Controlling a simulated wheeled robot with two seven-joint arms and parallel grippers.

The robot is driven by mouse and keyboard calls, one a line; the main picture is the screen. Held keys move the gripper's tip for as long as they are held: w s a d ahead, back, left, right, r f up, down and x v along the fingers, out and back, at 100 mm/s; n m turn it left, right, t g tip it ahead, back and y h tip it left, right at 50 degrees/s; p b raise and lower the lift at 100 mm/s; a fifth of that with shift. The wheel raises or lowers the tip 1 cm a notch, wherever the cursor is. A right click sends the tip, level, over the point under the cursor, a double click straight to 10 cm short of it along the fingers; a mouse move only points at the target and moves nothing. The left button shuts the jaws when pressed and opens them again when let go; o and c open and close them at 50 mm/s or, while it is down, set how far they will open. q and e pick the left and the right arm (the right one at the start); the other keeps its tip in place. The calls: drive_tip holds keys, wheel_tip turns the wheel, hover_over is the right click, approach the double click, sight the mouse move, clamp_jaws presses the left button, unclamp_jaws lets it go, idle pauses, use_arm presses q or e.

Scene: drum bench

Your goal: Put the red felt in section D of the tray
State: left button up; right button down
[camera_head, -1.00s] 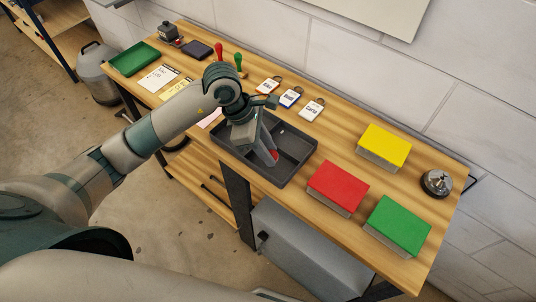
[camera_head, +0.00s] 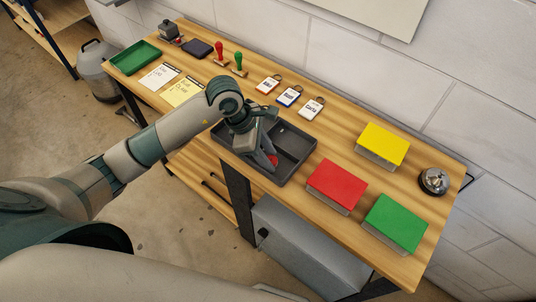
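The dark tray (camera_head: 296,172) with low dividers sits on the bench near its front edge. My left gripper (camera_head: 268,163) points down into the front part of the tray. A small patch of the red felt (camera_head: 273,160) shows beside the fingertips, low in the tray. The fingers and wrist hide the rest of it, so I cannot tell whether the fingers grip it. No section letters can be read on the tray. My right gripper is not in view.
Three tags (camera_head: 289,96) lie behind the tray. Stamps (camera_head: 239,64), cards (camera_head: 184,91) and a green tray (camera_head: 135,58) are at the left.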

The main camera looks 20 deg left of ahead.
use_arm(q)
drive_tip(key=shift+r, duration=0.2)
drive_tip(key=shift+a+r, duration=0.2)
drive_tip(key=shift+r, duration=0.05)
drive_tip(key=b+v, duration=0.4)
drive_tip(key=v, duration=0.7)
drive_tip(key=shift+b, duration=0.3)
drive_tip(key=shift+s+a+r, duration=0.1)
